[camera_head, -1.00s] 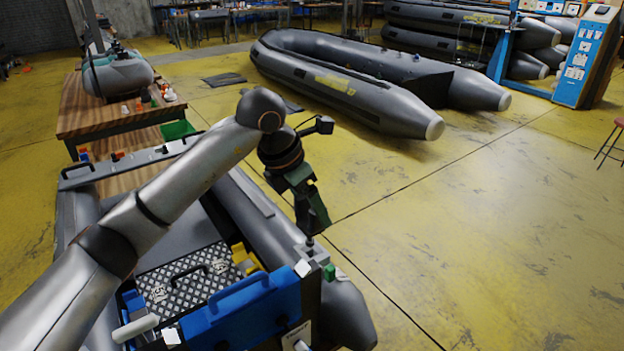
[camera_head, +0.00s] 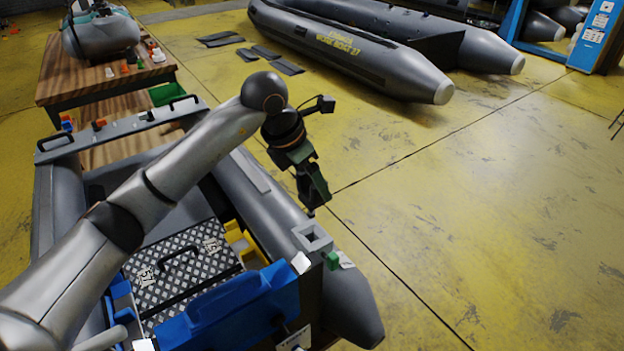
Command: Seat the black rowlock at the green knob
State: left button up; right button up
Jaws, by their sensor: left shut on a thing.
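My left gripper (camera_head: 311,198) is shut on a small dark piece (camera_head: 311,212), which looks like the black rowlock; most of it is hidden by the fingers. It hangs just above a grey block with a square opening (camera_head: 312,237), on the near right corner of the near grey boat. A gap shows between the piece and the block. The green knob (camera_head: 331,260) is on the block's near right side, below and right of the gripper. My right gripper is not in view.
A blue handled part (camera_head: 230,310) lies across the boat's near end, beside a checkered metal plate (camera_head: 180,270) and a yellow part (camera_head: 240,243). A wooden bench (camera_head: 100,85) stands behind on the left. The yellow floor on the right is clear.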

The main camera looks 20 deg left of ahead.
aim_at(312, 209)
pick_arm(q)
jog(key=shift+f+b, duration=0.45)
jog(key=shift+f, duration=0.15)
notch_tip(312, 209, down, 2)
jog(key=shift+f+b, duration=0.15)
jog(key=shift+b, duration=0.65)
jog(key=shift+f+b, duration=0.3)
jog(key=shift+f, duration=0.15)
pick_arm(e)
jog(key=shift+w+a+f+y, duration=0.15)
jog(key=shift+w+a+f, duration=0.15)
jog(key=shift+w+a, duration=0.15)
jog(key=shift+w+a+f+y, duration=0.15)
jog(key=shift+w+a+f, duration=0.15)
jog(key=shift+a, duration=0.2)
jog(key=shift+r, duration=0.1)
pick_arm(q)
jog(key=shift+f, duration=0.1)
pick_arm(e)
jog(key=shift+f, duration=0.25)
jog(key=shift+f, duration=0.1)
pick_arm(q)
jog(key=shift+f+b, duration=1.3)
jog(key=shift+f, duration=0.25)
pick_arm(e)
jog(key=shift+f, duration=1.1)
pick_arm(q)
jog(key=shift+f, duration=0.3)
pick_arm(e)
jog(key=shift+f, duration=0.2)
